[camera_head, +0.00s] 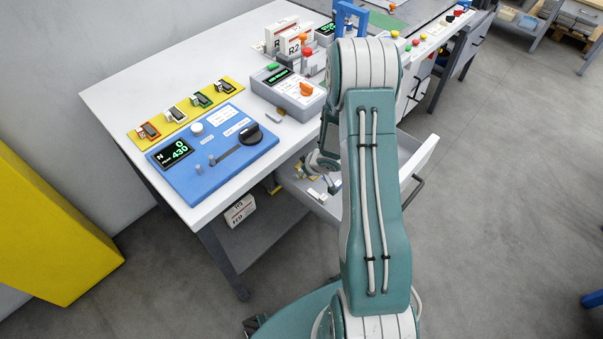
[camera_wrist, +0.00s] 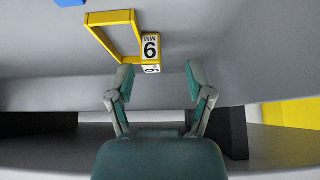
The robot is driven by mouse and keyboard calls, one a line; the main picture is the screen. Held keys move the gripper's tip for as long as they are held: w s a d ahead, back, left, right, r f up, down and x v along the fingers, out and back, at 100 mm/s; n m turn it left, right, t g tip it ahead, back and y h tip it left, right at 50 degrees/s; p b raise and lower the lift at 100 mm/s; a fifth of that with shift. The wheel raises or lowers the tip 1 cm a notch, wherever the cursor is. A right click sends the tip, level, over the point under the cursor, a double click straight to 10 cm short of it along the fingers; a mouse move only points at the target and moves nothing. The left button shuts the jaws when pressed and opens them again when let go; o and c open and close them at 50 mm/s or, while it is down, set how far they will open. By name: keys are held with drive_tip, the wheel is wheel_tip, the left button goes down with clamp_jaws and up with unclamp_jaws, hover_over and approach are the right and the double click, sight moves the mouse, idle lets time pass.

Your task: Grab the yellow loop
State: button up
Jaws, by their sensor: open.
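The yellow loop (camera_wrist: 110,17) is a thin angular frame in the upper left of the wrist view. It joins a yellow block (camera_wrist: 151,66) with a white label reading 9 or 6 and "MM". My gripper (camera_wrist: 160,78) is open, with its two fingers apart and nothing between them. The fingertips point toward the loop and block; the label lies just beyond the gap, and the loop is left of it. In the head view, part of my wrist shows at the open drawer (camera_head: 412,160), and my arm hides much of that area. I cannot make out the loop there.
The white table holds a blue panel (camera_head: 213,178) with a display, a yellow strip (camera_head: 152,127) of small clips and a grey device (camera_head: 283,98). Small pieces lie in the drawer. A yellow beam (camera_head: 45,240) stands left. Open floor lies to the right.

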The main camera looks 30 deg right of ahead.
drive_tip(key=shift+w+d+f, duration=0.1)
drive_tip(key=shift+w+f, duration=0.2)
drive_tip(key=shift+f, duration=0.35)
drive_tip(key=shift+w+d+f, duration=0.25)
drive_tip(key=shift+d+f, duration=0.1)
drive_tip(key=shift+d, duration=0.05)
drive_tip(key=shift+a, duration=0.45)
clamp_jaws()
drive_tip(key=shift+d, duration=0.2)
drive_tip(key=shift+r, duration=0.1)
